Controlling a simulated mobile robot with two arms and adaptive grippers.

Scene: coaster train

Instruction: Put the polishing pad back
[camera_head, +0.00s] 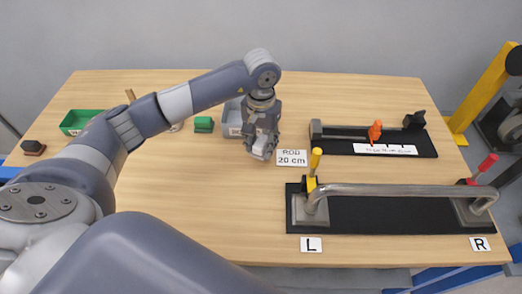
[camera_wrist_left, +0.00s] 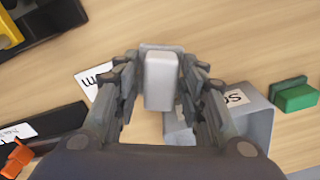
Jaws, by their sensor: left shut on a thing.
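My left gripper (camera_head: 263,143) is over the middle of the table, pointing down, shut on a pale grey block (camera_wrist_left: 163,80). The block has a wider grey part at its far end and may be the polishing pad; no label on it shows. In the head view only a little of the block (camera_head: 259,154) shows below the fingers. A green block (camera_head: 204,124) with a darker green part lies left of the grey bin (camera_head: 233,117). The green block also shows in the wrist view (camera_wrist_left: 296,96). My right gripper is out of view.
The grey bin, partly hidden by my gripper, stands close beside it. Two black-based fixtures (camera_head: 400,214) (camera_head: 425,146) fill the right side. A green tray (camera_head: 78,122) is at left. The table's front middle is clear.

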